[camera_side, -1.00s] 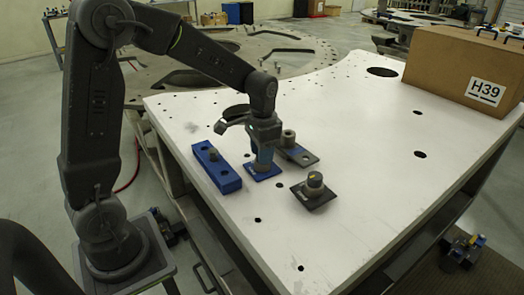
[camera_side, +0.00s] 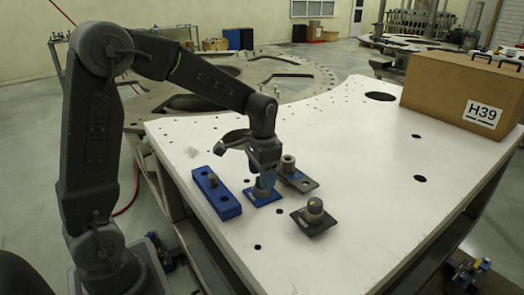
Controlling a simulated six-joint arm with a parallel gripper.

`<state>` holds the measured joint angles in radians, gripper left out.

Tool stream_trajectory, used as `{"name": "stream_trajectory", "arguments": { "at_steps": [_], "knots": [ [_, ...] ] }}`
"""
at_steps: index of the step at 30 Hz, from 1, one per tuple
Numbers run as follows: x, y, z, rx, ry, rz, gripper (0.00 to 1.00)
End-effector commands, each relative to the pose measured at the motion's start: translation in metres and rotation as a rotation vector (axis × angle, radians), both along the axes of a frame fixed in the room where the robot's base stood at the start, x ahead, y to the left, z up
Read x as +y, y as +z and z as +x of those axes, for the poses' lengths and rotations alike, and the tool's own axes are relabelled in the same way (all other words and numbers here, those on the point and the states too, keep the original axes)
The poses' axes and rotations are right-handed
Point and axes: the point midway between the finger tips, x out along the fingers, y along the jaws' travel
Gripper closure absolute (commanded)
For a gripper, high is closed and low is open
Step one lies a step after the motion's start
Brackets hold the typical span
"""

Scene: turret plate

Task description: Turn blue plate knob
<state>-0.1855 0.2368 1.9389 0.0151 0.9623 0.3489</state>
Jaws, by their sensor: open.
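The blue plate (camera_side: 267,201) lies flat on the white table, with a round grey knob (camera_side: 262,191) on it. My gripper (camera_side: 264,184) points down from above, right over the knob. Its fingers are open and sit close at the knob's sides. Part of the knob is hidden behind the fingers. I cannot tell whether the fingers touch the knob.
A long blue block (camera_side: 222,203) with a grey peg lies left of the plate. A dark plate with a tall grey cylinder (camera_side: 288,165) stands close behind right. Another dark plate with a knob (camera_side: 314,208) lies front right. A cardboard box (camera_side: 440,88) stands at the back right of the white table (camera_side: 370,175).

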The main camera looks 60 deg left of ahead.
Motion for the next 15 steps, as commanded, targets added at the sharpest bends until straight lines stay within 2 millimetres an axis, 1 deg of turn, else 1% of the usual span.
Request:
{"name": "stream_trajectory", "arguments": {
  "at_steps": [9, 12, 15],
  "knots": [
    [-0.001, 0.069, 0.001, -0.007, -0.001, 0.001, 0.39],
    [-0.001, 0.090, 0.001, -0.006, -0.001, 0.001, 0.39],
    [-0.002, 0.106, 0.000, -0.004, -0.001, 0.000, 0.39]
  ]
}}
